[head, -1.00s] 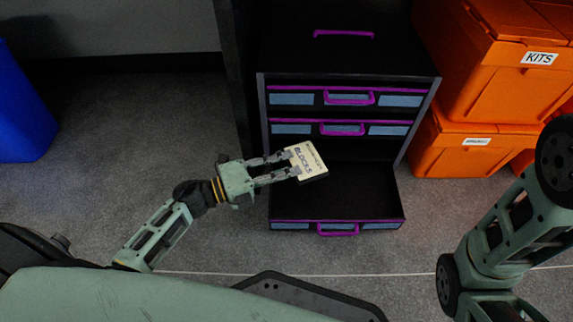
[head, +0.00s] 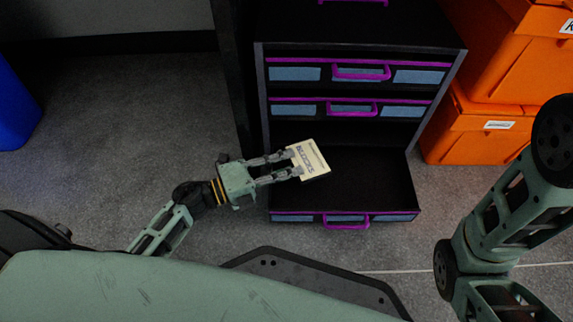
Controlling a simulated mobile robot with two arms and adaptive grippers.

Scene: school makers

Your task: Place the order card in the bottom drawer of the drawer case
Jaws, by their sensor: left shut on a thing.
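The order card (head: 311,159) is a small cream card with dark lettering that reads "BLOCKS". My left gripper (head: 292,164) is shut on its left edge and holds it over the left part of the open bottom drawer. The drawer case (head: 362,22) is black with purple trim and blue label panels. Its bottom drawer (head: 395,190) is pulled out, and its dark floor looks empty where it shows. The two drawers above it are closed. My right arm shows at the right edge, but its gripper is out of view.
Orange crates (head: 470,135) are stacked right of the case. A blue bin (head: 12,110) stands at the far left. Grey floor lies open left of the case. A dark upright panel (head: 232,70) stands against the case's left side.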

